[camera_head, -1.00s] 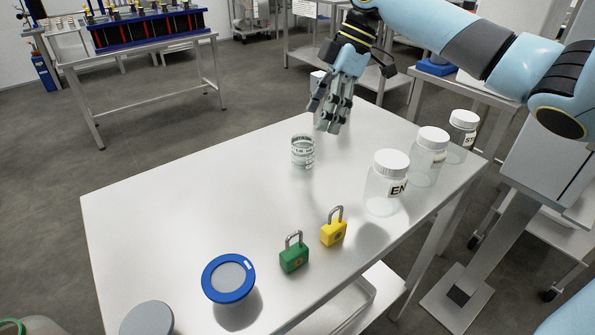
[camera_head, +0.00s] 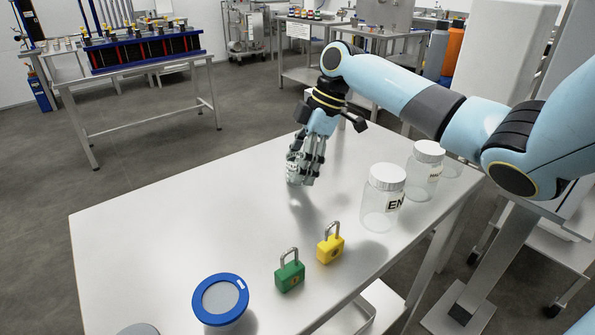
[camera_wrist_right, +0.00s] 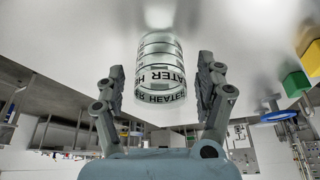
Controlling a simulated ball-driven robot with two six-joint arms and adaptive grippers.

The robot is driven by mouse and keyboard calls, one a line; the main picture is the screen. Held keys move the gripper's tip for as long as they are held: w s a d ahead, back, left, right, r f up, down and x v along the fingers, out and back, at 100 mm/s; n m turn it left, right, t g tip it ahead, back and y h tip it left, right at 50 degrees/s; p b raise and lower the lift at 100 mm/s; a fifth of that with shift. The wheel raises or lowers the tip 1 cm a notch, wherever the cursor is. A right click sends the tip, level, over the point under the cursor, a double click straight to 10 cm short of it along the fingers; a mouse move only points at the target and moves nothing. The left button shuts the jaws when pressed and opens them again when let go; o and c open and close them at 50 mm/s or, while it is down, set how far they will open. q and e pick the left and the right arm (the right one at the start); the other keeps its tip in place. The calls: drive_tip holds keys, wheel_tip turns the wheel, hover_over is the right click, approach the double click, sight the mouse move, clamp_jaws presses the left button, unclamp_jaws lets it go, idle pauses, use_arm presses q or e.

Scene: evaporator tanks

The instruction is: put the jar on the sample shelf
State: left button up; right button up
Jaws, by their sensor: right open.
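A small clear glass jar (camera_head: 292,171) with printed dark lettering stands on the white table. In the right wrist view the jar (camera_wrist_right: 160,75) shows between the two fingers, with "HEATER" readable on its label. My right gripper (camera_head: 304,177) is at the jar, its fingers open on either side and partly hiding it in the head view. Whether a finger touches the glass I cannot tell. My left gripper is not in view. I cannot make out which surface is the sample shelf.
Larger white-lidded jars (camera_head: 383,200) stand along the table's right side. A green padlock (camera_head: 289,277), a yellow padlock (camera_head: 330,249) and a blue-rimmed round item (camera_head: 220,298) lie nearer. The table's (camera_head: 150,220) left part is clear.

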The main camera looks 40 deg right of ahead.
drive_tip(key=shift+w+a+f, duration=0.1)
drive_tip(key=shift+a+f, duration=0.05)
drive_tip(key=shift+f, duration=0.35)
clamp_jaws()
drive_tip(key=shift+r, duration=0.15)
